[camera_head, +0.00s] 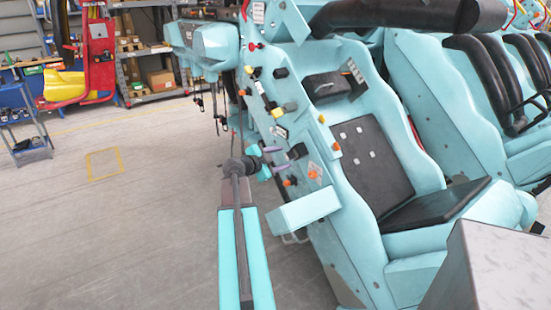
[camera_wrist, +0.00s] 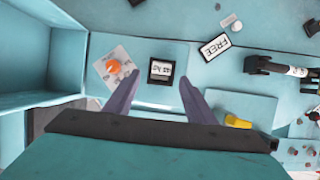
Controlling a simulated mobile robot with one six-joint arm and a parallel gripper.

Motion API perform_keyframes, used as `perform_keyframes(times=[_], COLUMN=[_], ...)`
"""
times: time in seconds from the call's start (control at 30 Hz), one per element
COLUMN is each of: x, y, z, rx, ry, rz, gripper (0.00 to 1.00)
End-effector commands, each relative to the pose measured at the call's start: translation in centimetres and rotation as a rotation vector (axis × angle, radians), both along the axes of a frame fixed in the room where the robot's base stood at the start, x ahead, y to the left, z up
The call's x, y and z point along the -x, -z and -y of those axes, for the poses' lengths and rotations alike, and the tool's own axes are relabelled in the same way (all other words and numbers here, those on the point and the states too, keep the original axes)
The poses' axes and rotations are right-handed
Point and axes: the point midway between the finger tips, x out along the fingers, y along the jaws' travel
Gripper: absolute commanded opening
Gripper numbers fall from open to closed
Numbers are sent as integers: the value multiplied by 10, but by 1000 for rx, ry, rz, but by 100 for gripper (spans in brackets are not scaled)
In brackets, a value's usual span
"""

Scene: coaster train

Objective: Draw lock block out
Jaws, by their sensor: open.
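A small black block (camera_wrist: 161,71) with a white printed label face sits on the teal side panel (camera_wrist: 180,20). I take it for the lock block; its print is too small to read surely. In the head view it seems to be the dark block (camera_head: 297,151) just beyond my fingertips. My gripper (camera_wrist: 160,84) is open, with its purple fingers apart and the block framed between and just ahead of their tips. I cannot tell whether the tips touch it. My gripper (camera_head: 277,158) reaches the panel from the left in the head view.
An orange knob (camera_wrist: 113,66) on a white plate is left of the block. A label reading FREE (camera_wrist: 214,46) is upper right, and a yellow lever (camera_wrist: 237,121) lower right. A teal box (camera_head: 303,210) juts from the car below. Open floor (camera_head: 130,220) lies left.

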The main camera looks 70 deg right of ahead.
Motion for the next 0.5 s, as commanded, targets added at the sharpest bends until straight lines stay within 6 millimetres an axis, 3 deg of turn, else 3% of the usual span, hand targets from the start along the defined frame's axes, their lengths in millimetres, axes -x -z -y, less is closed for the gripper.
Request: perform_keyframes(times=[0.2,0.5], x=[7,14], y=[7,14], z=[28,46], rx=[-1,0], ry=[1,0], rz=[0,0], gripper=[50,50])
